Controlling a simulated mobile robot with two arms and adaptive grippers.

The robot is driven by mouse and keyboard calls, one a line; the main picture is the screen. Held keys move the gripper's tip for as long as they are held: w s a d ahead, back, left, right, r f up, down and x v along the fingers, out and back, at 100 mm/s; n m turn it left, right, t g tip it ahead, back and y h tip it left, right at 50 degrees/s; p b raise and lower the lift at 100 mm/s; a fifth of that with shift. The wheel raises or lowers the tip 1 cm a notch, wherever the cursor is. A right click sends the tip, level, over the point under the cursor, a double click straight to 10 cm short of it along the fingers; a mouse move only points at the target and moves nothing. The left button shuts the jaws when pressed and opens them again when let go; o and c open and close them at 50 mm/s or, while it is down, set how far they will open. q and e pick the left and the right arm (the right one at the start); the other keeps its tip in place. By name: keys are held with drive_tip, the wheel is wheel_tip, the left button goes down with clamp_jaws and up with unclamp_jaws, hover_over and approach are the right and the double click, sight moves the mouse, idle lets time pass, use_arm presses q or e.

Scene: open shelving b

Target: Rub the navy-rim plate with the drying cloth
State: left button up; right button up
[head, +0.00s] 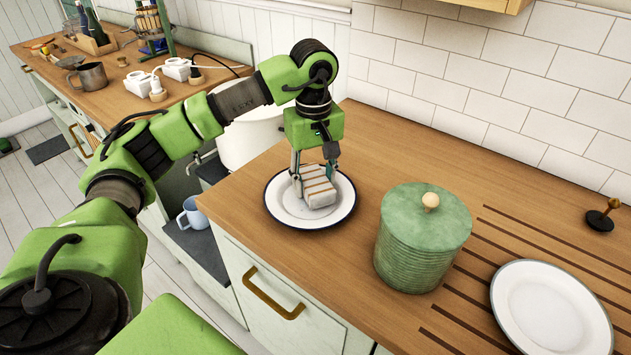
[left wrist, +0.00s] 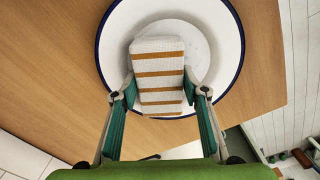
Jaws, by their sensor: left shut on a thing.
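The navy-rim plate (head: 283,212) lies flat on the wooden counter, white with a dark blue edge; it also shows in the left wrist view (left wrist: 213,50). The drying cloth (head: 320,192), a folded white block with tan stripes, is over the plate. My left gripper (head: 314,178) points down and is shut on the cloth. In the left wrist view the cloth (left wrist: 158,75) sits between the two fingers and covers the near middle of the plate. Whether the cloth's underside touches the plate is hidden. Small faint specks show on the plate beside the cloth. My right gripper is not in view.
A green ribbed canister (head: 420,245) with a knobbed lid stands right of the plate. A second plate (head: 550,310), white with a thin green-grey rim, lies on the grooved counter at the lower right. A blue mug (head: 192,213) sits lower, left of the counter.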

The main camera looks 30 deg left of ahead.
sight(304, 188)
use_arm(q)
drive_tip(key=shift+s+a, duration=0.2)
drive_tip(key=shift+s, duration=1.45)
drive_tip(key=shift+f+b, duration=0.15)
drive_tip(key=shift+b, duration=0.3)
drive_tip(key=shift+w, duration=0.35)
drive_tip(key=shift+w+d+p, duration=0.2)
drive_tip(key=shift+w+p, duration=0.15)
drive_tip(key=shift+w, duration=1)
drive_tip(key=shift+s+a+f, duration=0.1)
drive_tip(key=shift+s+a, duration=0.05)
drive_tip(key=shift+s, duration=0.5)
drive_tip(key=shift+s+b, duration=0.4)
drive_tip(key=shift+s, duration=0.7)
drive_tip(key=shift+r, duration=0.2)
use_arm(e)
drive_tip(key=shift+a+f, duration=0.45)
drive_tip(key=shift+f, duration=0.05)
use_arm(q)
drive_tip(key=shift+w, duration=0.1)
